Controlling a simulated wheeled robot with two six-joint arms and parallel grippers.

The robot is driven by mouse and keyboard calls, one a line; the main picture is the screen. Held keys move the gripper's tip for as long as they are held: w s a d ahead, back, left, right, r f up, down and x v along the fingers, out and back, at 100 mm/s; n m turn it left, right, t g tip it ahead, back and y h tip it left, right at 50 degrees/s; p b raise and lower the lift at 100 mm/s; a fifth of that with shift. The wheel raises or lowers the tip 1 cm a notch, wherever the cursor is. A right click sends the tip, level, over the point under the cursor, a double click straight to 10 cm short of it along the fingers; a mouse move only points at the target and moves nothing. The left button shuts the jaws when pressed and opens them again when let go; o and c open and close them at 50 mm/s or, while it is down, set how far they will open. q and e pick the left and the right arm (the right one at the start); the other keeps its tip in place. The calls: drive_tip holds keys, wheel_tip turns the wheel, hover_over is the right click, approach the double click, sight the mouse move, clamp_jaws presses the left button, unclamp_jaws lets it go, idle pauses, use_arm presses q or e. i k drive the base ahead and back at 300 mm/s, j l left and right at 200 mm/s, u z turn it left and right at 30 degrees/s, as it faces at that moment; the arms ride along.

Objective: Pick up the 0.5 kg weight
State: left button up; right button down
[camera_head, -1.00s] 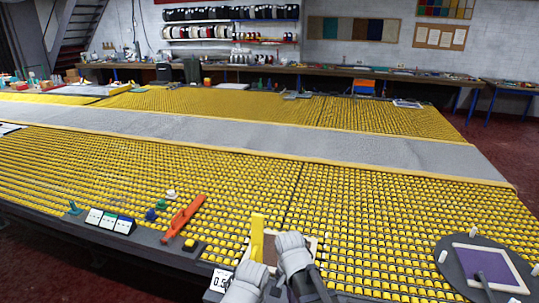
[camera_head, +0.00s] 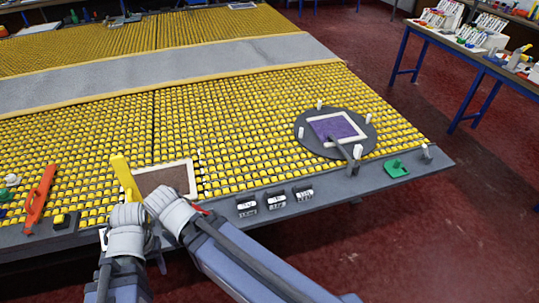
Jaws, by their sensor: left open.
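Three small grey weights stand in a row on the table's front rim: a left one (camera_head: 246,205), a middle one (camera_head: 276,197) and a right one (camera_head: 303,192). The lettering by them is too small to read, so I cannot tell which is 0.5 kg. My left gripper (camera_head: 127,216) is open, at the front rim well left of the weights. My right gripper (camera_head: 165,201) is beside it, also left of the weights; its fingers are too hidden to tell its state. A white card (camera_head: 103,238) is partly hidden by my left gripper.
A yellow upright piece (camera_head: 122,173) and a pale-framed brown sample (camera_head: 168,178) are just beyond my grippers. A round grey turntable (camera_head: 309,138) carries a purple framed sample. A green tool (camera_head: 396,168) sits on the rim. An orange bar (camera_head: 40,198) lies left.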

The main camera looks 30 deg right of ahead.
sight(302, 192)
drive_tip(key=i+z, duration=0.15)
drive_tip(key=z, duration=2.15)
